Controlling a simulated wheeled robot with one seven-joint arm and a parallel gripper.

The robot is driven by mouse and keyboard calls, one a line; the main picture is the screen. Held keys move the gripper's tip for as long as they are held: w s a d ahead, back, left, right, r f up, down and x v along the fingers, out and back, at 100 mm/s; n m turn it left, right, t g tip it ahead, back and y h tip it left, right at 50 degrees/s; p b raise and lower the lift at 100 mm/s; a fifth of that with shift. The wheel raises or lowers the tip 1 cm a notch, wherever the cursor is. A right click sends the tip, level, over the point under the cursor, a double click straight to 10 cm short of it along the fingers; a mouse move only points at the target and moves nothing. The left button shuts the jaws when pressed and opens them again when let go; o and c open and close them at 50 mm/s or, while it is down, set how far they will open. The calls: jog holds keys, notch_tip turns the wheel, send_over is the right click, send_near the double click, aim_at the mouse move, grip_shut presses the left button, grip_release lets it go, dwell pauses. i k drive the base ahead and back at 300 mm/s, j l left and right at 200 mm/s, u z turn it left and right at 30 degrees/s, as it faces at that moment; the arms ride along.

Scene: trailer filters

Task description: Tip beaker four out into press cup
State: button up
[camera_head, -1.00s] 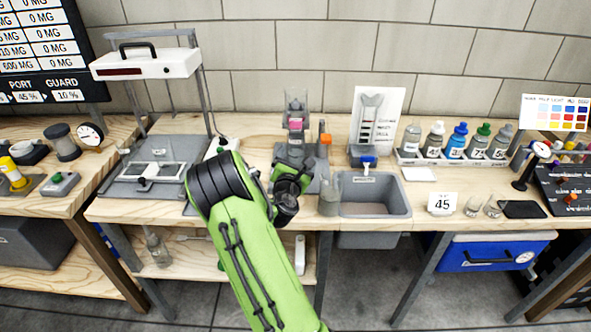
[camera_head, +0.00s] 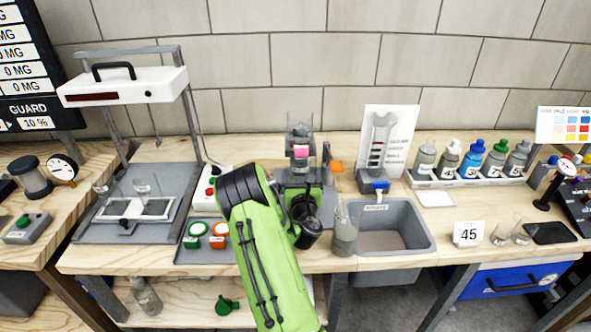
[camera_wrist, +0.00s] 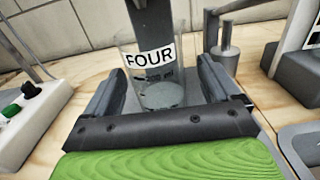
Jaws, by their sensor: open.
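A clear beaker labelled FOUR (camera_wrist: 162,97) stands upright in the wrist view, with a little bluish-grey content at its bottom. My gripper (camera_wrist: 160,65) is open, with one finger on each side of the beaker; I cannot tell whether either touches it. In the head view my gripper (camera_head: 303,212) is in front of the press (camera_head: 325,197), and my arm hides its fingers and beaker four. The press carries a clear cup-like cylinder (camera_head: 299,122) above a pink part; I cannot tell whether this is the press cup.
A grey container (camera_head: 345,235) stands just right of my gripper, beside the sink (camera_head: 425,235). A control box (camera_head: 207,190) and a framed stand (camera_head: 125,85) are farther left. Several bottles (camera_head: 472,160) stand right.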

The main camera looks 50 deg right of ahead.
aim_at(300, 129)
jog(key=i+l, duration=0.1)
jog(key=k+j+u, duration=0.1)
jog(key=k+j, duration=0.75)
jog(key=k, duration=0.15)
